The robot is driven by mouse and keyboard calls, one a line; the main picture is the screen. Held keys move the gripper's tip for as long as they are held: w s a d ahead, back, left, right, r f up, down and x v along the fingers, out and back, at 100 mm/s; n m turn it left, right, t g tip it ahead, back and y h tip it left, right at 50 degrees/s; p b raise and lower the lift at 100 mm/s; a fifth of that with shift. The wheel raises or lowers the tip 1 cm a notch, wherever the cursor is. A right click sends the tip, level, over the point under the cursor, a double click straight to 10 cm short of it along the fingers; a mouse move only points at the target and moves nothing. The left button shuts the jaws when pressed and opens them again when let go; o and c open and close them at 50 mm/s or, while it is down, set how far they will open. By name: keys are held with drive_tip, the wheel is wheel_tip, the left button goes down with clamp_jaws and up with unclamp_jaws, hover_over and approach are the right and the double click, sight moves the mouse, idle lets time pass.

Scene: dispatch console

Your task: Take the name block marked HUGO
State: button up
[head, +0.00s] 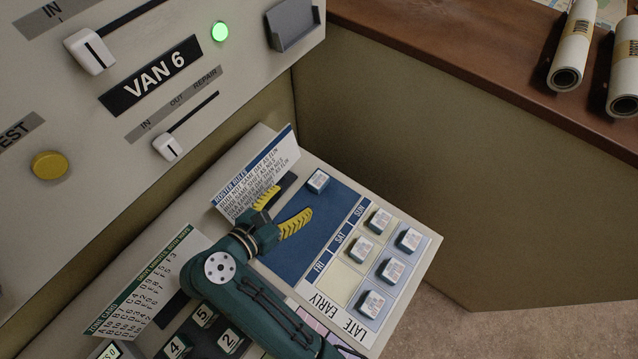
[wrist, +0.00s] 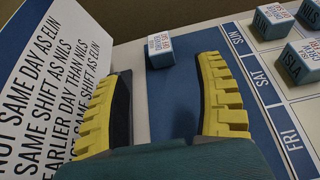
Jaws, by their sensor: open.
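A small white-topped teal block (head: 318,181) stands alone on the blue field of the roster panel (head: 300,250). In the wrist view this block (wrist: 160,50) lies ahead, between the lines of my two yellow fingers, near their tips. Its small print is not legible, so I cannot confirm HUGO. My gripper (head: 283,209) is open and empty, low over the blue field, left of and nearer than the block. In the wrist view, a block marked ISLA (wrist: 298,64) and one apparently marked ELIN (wrist: 272,21) stand on the grid at right.
Several blocks stand in the FRI, SAT, SUN grid, such as one at its near end (head: 371,303). The roster rules card (head: 258,170) stands upright close to my gripper's left. The VAN 6 console wall (head: 150,80) rises behind. Blue field around the lone block is clear.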

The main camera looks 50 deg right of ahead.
sight(321, 179)
drive_tip(key=b+x, duration=0.1)
drive_tip(key=x, duration=0.6)
drive_tip(key=shift+d, duration=0.1)
drive_tip(key=x, duration=0.2)
drive_tip(key=b+x, duration=0.1)
drive_tip(key=x, duration=0.2)
drive_tip(key=shift+w+a+f, duration=0.1)
drive_tip(key=shift+a+f, duration=0.1)
drive_tip(key=shift+f, duration=0.1)
drive_tip(key=shift+d+f, duration=0.1)
drive_tip(key=shift+d, duration=0.25)
drive_tip(key=shift+a, duration=0.1)
drive_tip(key=c, duration=1.2)
